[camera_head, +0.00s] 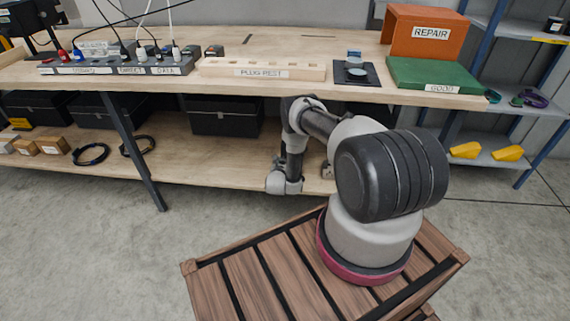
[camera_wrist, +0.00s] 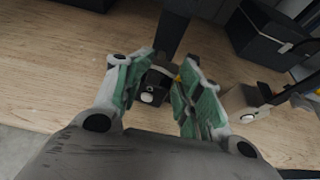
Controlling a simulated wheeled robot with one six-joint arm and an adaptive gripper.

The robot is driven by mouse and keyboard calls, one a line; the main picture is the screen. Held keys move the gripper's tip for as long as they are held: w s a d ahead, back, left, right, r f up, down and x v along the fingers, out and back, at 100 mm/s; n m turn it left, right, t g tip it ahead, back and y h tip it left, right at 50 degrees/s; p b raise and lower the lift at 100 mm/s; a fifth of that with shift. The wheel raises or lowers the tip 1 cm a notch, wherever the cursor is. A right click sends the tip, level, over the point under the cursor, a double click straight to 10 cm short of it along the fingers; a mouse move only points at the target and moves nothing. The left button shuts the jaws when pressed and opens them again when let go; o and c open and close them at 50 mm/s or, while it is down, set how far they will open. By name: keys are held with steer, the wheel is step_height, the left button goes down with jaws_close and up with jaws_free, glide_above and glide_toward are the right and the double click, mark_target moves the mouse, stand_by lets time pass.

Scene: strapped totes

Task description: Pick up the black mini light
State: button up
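A small black block with a round white face, which looks like the black mini light (camera_wrist: 154,86), is in the wrist view on or just above the wooden lower shelf. My gripper (camera_wrist: 168,62) has its two green-padded fingers on either side of it. The fingers look spread, with a narrow gap at the right; I cannot tell whether either pad touches it. In the head view my arm reaches down to the lower shelf under the bench. There the gripper's fingertips and the light are hidden behind my arm.
A dark post (camera_wrist: 176,28) is ahead. The bench top (camera_head: 130,82) overhangs the lower shelf (camera_head: 215,165). Bare shelf lies left of the fingers.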

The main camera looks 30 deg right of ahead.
steer(key=x, duration=0.2)
steer(key=f+x, duration=0.1)
steer(key=x, duration=0.5)
steer(key=shift+s+a+f, duration=0.1)
steer(key=shift+s+f, duration=0.1)
steer(key=shift+s, duration=0.15)
steer(key=shift+w, duration=0.25)
jaws_close()
steer(key=shift+w+r, duration=0.1)
steer(key=shift+r, duration=0.05)
